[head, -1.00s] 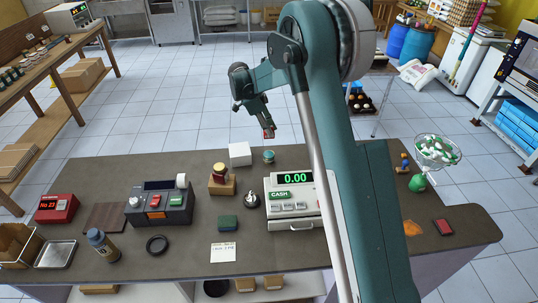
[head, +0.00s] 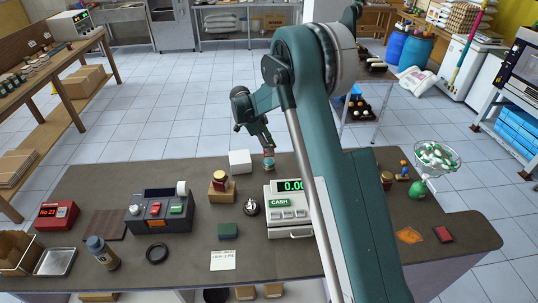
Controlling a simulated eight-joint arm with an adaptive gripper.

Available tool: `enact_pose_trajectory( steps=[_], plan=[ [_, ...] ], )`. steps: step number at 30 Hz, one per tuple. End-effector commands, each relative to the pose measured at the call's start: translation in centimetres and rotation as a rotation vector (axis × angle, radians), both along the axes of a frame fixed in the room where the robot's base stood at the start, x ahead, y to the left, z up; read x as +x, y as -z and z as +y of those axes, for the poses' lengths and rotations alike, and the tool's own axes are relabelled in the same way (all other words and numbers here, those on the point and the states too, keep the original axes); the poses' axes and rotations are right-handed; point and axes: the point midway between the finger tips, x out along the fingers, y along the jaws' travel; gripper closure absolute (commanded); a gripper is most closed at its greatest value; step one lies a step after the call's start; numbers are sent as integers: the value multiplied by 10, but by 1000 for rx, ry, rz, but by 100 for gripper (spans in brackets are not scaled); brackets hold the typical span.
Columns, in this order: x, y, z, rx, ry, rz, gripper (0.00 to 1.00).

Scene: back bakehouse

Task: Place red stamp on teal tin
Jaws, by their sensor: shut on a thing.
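My gripper (head: 267,146) is shut on the red stamp (head: 269,152), a small red piece showing below the fingers. The gripper points down over the back edge of the counter. The teal tin (head: 269,165) stands on the counter directly below the stamp. The stamp's lower end is at or just above the tin's top; I cannot tell whether they touch. The fingers hide much of the stamp.
A white box (head: 240,161) stands left of the tin. A wooden block (head: 221,190) with a dark red and gold piece, a silver bell (head: 250,207) and a cash register (head: 289,213) stand nearer. My arm covers the counter right of the register.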

Motion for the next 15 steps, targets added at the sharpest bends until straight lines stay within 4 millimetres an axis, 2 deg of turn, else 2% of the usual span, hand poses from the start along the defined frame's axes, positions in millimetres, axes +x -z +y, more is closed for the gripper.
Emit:
enact_pose_trajectory(
  steps=[5,15],
  plan=[
    [0,7,0,0,0,0,94],
    [0,36,0,0,0,0,94]
  ],
)
